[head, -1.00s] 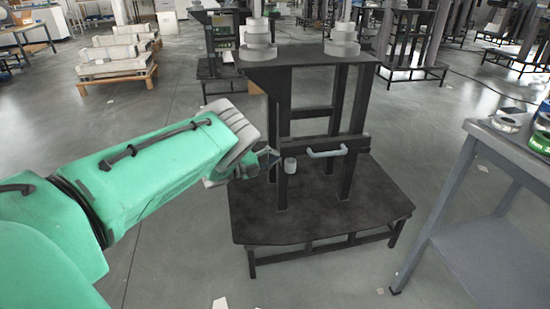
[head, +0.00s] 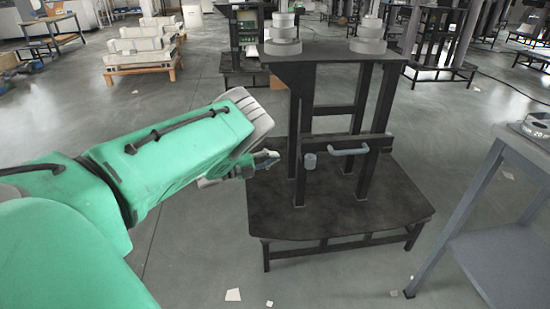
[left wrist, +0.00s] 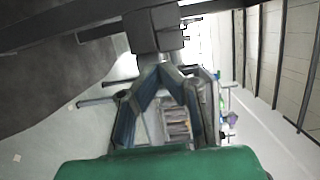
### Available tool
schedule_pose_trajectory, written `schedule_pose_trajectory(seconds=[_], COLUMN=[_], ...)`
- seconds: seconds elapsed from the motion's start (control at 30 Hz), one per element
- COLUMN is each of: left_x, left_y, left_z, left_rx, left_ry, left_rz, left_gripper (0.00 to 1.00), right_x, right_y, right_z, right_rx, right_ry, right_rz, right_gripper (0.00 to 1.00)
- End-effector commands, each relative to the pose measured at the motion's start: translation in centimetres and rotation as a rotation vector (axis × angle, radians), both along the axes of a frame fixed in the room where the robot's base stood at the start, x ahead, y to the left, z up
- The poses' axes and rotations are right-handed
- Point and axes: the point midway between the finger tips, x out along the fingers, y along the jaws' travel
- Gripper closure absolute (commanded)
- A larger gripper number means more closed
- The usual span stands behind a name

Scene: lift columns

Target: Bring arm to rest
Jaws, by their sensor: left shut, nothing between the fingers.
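My left arm is green and comes in from the left in the head view. Its gripper (head: 266,160) is beside the left post of the black lift column stand (head: 340,205), pointing right. The gripper is shut and empty. In the left wrist view the gripper (left wrist: 160,66) shows with its fingers together near the top middle. The stand has a grey handle (head: 348,151) and a small grey cylinder (head: 310,161) on its crossbar. I cannot tell whether the gripper touches the post. My right gripper is not in view.
Round grey weights (head: 282,36) and more weights (head: 369,36) sit on top of the stand. A grey table (head: 510,235) stands at the right with an object on it. A pallet of pale blocks (head: 142,52) is at the back left. The floor left of the stand is clear.

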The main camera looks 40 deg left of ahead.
Motion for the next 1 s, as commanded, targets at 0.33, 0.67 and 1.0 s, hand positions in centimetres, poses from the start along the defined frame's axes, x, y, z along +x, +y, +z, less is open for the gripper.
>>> schedule_pose_trajectory(seconds=[0.33,0.67,1.0], left_x=[0.0,-6.5,-27.8], left_y=[0.1,-4.8,-18.4], left_z=[-0.1,-4.5,-5.8], left_rx=[-0.007,-0.5,-0.936], left_ry=[0.005,0.512,1.22], left_rz=[0.006,0.502,1.142], left_gripper=[1.0,1.0,1.0], right_x=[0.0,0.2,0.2], right_y=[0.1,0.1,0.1], right_z=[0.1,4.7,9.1], right_rx=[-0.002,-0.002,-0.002], right_ry=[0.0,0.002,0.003], right_rz=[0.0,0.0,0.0], right_gripper=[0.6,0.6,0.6])
